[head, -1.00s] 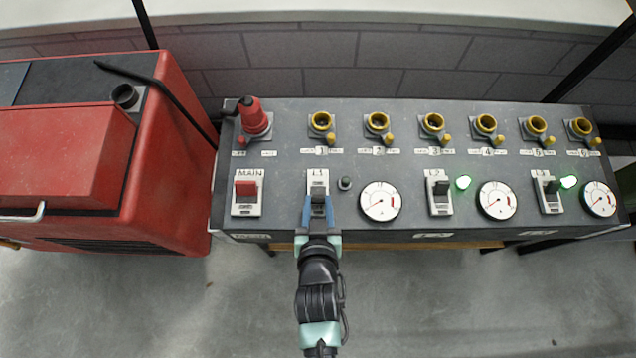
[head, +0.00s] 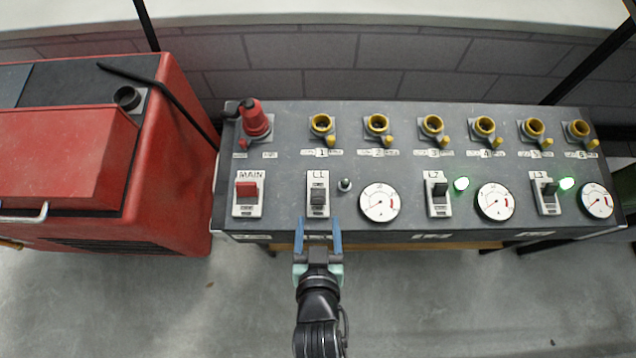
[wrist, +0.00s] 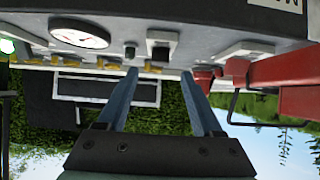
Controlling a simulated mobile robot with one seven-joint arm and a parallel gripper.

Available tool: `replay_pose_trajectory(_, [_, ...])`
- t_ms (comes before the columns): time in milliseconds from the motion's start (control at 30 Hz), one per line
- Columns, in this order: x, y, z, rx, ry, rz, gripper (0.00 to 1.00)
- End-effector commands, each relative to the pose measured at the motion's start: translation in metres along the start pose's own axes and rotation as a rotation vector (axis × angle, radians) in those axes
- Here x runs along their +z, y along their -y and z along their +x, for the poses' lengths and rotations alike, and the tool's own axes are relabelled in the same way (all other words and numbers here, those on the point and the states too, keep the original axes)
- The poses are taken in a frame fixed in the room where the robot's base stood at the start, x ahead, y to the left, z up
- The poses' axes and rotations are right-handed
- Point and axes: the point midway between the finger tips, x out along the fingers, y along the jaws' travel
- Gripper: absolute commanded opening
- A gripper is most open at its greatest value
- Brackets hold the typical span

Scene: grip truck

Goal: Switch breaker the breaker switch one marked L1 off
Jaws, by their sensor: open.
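The L1 breaker switch (head: 318,197) sits on the sloped grey panel, between the red MAIN switch (head: 247,194) and a round gauge. Its dark lever appears to lie low in its white plate, unlike the raised levers of L2 (head: 438,193) and L3 (head: 548,192). The small lamp (head: 345,185) beside L1 is unlit. My gripper (head: 318,223) is open and empty, just below L1 at the panel's front edge and apart from the switch. In the wrist view the L1 switch (wrist: 162,43) shows beyond the two blue fingers (wrist: 160,74).
Green lamps glow beside L2 (head: 462,183) and L3 (head: 567,183). Yellow-ringed sockets (head: 377,125) line the panel's back, with a red plug (head: 254,118) at left. A red machine (head: 150,150) stands left of the panel. The floor in front is clear.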

Motion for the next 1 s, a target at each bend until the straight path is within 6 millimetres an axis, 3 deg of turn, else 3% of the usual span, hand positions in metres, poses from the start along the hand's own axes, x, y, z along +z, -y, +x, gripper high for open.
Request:
replay_pose_trajectory(200, [0.0,0.0,-0.042,0.0,0.001,0.001,0.68])
replay_pose_trajectory(400, [0.0,0.0,-0.062,-0.001,-0.001,0.0,0.68])
replay_pose_trajectory(1000, [-0.001,0.0,-0.068,-0.001,-0.002,-0.001,0.68])
